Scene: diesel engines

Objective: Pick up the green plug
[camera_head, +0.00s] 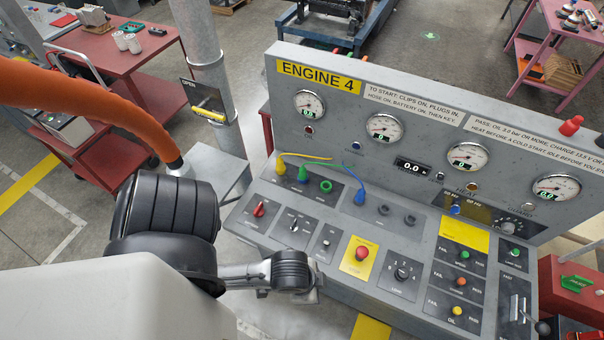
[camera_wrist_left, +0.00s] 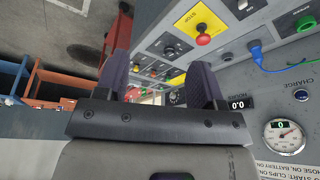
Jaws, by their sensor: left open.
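I cannot make out the green plug in the left wrist view. My left gripper (camera_wrist_left: 160,78) is open and empty, with console controls beyond its fingers. In the head view its wrist is in front of the console's left edge. My right gripper is not in view.
The upright gauge panel (camera_head: 431,130) rises behind the plugs. The red stop button (camera_head: 362,253) and a rotary load knob (camera_head: 402,272) stick up on the console's front part. A grey post (camera_head: 208,70) stands behind left, and a red workbench (camera_head: 120,45) is beyond.

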